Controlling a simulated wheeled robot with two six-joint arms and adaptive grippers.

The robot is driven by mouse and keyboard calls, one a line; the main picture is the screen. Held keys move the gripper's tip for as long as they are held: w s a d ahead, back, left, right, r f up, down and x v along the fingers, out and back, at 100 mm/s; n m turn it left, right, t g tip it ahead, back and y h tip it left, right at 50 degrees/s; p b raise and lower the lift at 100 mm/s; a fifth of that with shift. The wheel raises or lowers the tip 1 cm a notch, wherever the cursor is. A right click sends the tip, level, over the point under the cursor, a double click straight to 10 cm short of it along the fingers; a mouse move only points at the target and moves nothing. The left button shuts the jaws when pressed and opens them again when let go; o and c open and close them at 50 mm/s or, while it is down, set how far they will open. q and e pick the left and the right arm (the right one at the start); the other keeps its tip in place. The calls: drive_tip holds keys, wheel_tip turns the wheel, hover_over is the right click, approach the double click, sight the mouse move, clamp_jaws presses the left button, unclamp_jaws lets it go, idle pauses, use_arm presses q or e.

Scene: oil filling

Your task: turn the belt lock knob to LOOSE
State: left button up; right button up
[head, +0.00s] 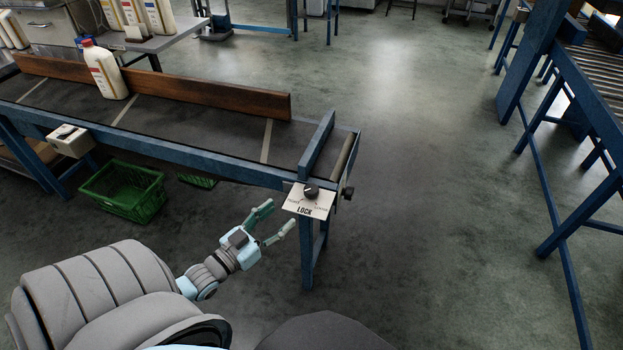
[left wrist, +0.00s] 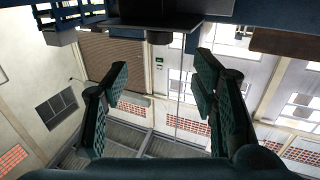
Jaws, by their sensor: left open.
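The belt lock knob (head: 311,191) is a small dark round knob on a pale plate marked LOCK (head: 309,211), at the near right corner of the conveyor. Small lettering stands on both sides of the knob, too small to read surely. My left gripper (head: 279,213) is open and empty, just left of and below the plate, apart from the knob. In the left wrist view its two green-padded fingers (left wrist: 160,68) stand spread apart. A dark stub under a dark panel shows above them; I cannot tell if it is the knob. My right gripper is not in view.
The conveyor (head: 190,112) with blue rails carries a white bottle (head: 105,70) and a brown guide board (head: 200,88). A pale control box (head: 70,141) sits on its near rail. A green crate (head: 123,190) lies below.

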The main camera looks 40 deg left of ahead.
sight(306, 193)
use_arm(q)
drive_tip(key=w+b, duration=0.1)
drive_tip(key=w, duration=0.3)
drive_tip(key=w+b, duration=0.2)
drive_tip(key=w, duration=0.2)
drive_tip(key=w+b, duration=0.1)
drive_tip(key=w, duration=0.3)
drive_tip(key=shift+w+d, duration=0.2)
drive_tip(key=shift+d, duration=0.15)
drive_tip(key=shift+w, duration=0.4)
drive_tip(key=c, duration=1.2)
drive_tip(key=shift+o, duration=0.2)
